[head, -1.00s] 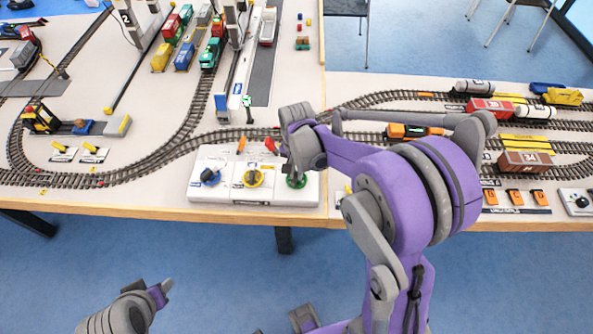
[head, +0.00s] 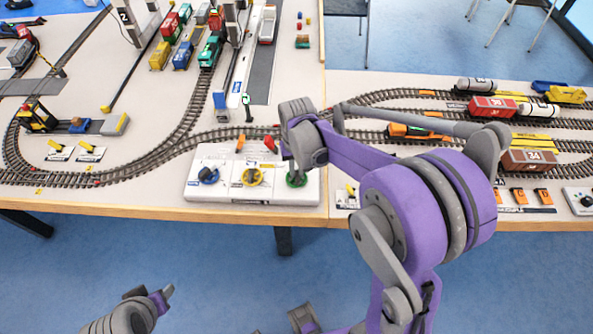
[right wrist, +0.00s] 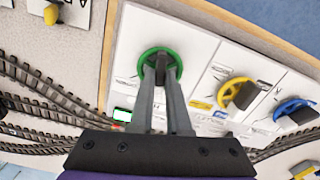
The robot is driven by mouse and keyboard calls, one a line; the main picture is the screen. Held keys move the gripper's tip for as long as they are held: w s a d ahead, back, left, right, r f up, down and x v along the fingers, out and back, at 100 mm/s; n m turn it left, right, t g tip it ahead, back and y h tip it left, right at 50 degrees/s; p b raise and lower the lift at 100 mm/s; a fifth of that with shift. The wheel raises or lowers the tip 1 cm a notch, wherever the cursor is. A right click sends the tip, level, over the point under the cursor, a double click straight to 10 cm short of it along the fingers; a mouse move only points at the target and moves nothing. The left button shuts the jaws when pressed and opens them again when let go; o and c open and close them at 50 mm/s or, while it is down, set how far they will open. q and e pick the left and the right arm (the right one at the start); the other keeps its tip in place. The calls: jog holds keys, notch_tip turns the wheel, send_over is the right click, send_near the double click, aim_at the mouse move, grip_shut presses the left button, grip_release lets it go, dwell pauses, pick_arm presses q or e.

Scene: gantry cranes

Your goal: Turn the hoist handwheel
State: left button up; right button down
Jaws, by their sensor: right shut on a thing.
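Three handwheels stand on a white control panel (head: 225,193) at the table's front edge: blue (head: 208,177), yellow (head: 253,177) and green (head: 297,181). I cannot read which label says hoist. My right gripper (right wrist: 159,76) is shut on the dark hub grip of the green handwheel, which also shows in the right wrist view (right wrist: 175,57). In the head view my right wrist partly hides this wheel. The yellow (right wrist: 225,98) and blue (right wrist: 279,109) wheels are free beside it. My left gripper (head: 167,292) hangs low, away from the table; its jaw state is unclear.
A curved track (head: 130,172) with trains runs behind and left. Wagons (head: 528,161) and orange switches (head: 517,196) lie on the right. Gantry legs (head: 228,20) stand at the back.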

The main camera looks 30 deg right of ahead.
aim_at(297, 172)
jog(key=n, duration=0.3)
jog(key=shift+n+b, duration=0.3)
jog(key=shift+b, duration=0.05)
jog(key=shift+n+b, duration=0.3)
jog(key=shift+n, duration=1.5)
jog(key=c, duration=0.9)
grip_release()
notch_tip(297, 172, up, 11)
jog(key=shift+f+p, duration=0.1)
jog(key=shift+p, duration=0.35)
